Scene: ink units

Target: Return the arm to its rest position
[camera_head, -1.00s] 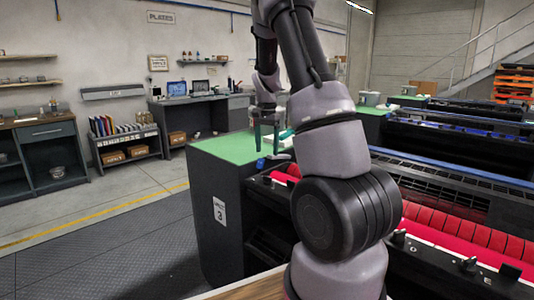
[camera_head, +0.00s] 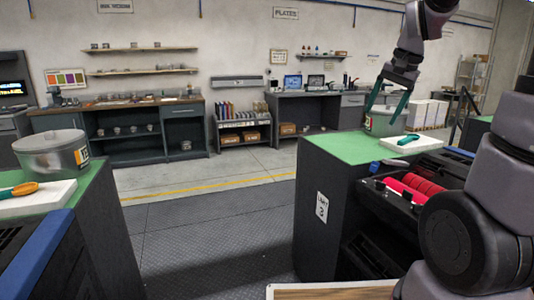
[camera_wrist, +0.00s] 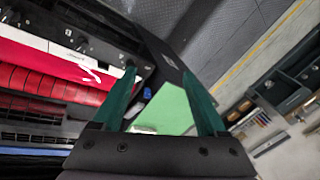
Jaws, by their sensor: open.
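My gripper (camera_head: 388,105) hangs at the upper right of the head view, fingers pointing down, in front of or above the green-topped cabinet marked unit 3 (camera_head: 345,149). Its two green fingers are spread apart with nothing between them. In the wrist view my gripper (camera_wrist: 165,95) is also open and empty, with the green top (camera_wrist: 165,108) and red rollers (camera_wrist: 40,82) showing below. My arm rises at the right of the head view; part of it runs out of the picture.
A can (camera_head: 385,121) and a teal-handled tool (camera_head: 408,139) on a white pad are on the unit 3 top. Red rollers (camera_head: 415,187) lie beside it. Another can (camera_head: 52,155) and an orange-handled tool (camera_head: 20,190) are at left. The dark floor mat (camera_head: 215,235) between is clear.

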